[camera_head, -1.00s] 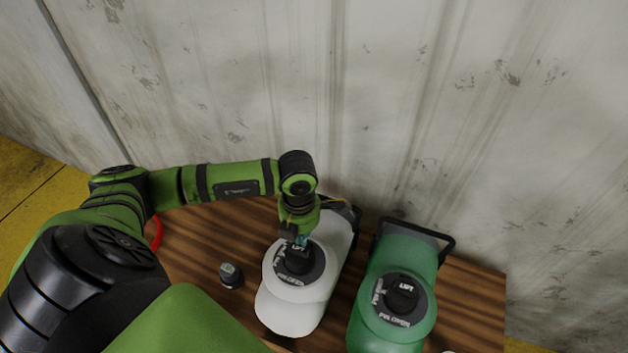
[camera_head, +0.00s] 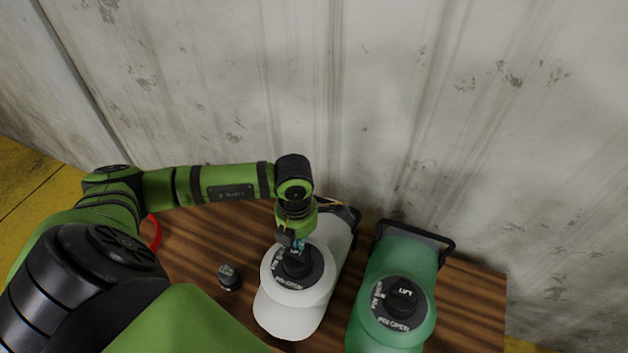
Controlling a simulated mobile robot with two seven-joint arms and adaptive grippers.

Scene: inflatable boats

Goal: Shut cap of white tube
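The white tube (camera_head: 285,313) lies on a wooden table, with a round dark valve on its top. Its black cap (camera_head: 296,263), marked with small white letters, sits at the middle of the valve. My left gripper (camera_head: 294,243) is right at the far edge of the cap, pointing down. Its fingers are small and partly hidden by the wrist, so I cannot tell whether they are open or touching the cap. My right gripper is not in view.
A green tube (camera_head: 377,334) with a black cap marked LIFT (camera_head: 401,302) lies to the right. A small loose dark cap (camera_head: 228,277) stands on the wooden table (camera_head: 200,235) to the left. A grey wall (camera_head: 400,110) rises behind. A red ring-like thing (camera_head: 154,233) shows partly behind my arm.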

